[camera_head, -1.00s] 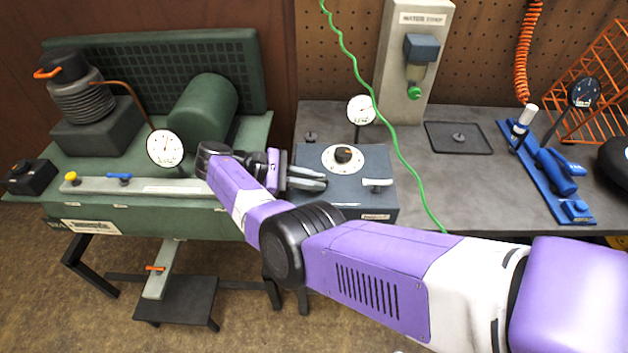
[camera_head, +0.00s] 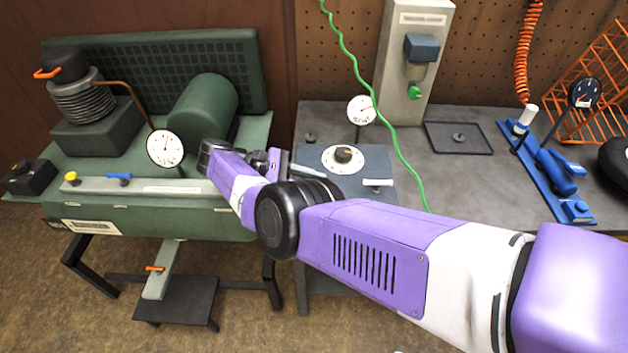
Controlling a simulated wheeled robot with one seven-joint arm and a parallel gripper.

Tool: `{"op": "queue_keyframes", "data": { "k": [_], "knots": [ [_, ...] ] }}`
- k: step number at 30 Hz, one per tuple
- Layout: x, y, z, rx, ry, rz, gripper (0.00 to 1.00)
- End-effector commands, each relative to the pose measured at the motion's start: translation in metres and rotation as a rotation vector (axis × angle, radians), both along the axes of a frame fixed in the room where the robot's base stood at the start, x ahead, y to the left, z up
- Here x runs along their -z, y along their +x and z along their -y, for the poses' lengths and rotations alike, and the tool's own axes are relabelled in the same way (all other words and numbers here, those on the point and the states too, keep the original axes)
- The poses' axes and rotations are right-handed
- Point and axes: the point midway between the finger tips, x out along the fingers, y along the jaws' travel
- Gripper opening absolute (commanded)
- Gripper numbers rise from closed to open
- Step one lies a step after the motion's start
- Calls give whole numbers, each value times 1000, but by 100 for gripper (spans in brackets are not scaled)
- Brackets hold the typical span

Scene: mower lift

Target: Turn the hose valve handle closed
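I cannot tell for sure which part is the hose valve handle. A small blue lever (camera_head: 119,177) lies along the pale bar on the front of the green machine (camera_head: 150,222). A pale lever (camera_head: 377,183) sticks out of the blue-grey dial box (camera_head: 368,160) on the bench. My gripper (camera_head: 300,171) is at the left side of this box, short of its dial (camera_head: 343,157). My arm partly hides the gripper, and I cannot see whether it is open. No handle shows between its fingers.
A green hose (camera_head: 402,150) hangs over the bench (camera_head: 450,185) to the right of the box. A wall unit (camera_head: 418,60) with a green knob (camera_head: 414,91) stands behind. Dial gauges (camera_head: 165,148) rise on thin stems. A blue tool rack (camera_head: 550,170) lies at the right.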

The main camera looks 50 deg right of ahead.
Motion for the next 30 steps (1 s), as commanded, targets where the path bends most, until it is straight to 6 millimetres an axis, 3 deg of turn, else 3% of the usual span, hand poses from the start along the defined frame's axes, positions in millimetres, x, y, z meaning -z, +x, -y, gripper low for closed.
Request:
{"op": "queue_keyframes", "data": {
  "k": [14, 30],
  "knots": [
    [-2, 3, -1, 3, -2, -1, 34],
    [-14, 29, -23, -3, -2, 11, 34]
  ]
}}
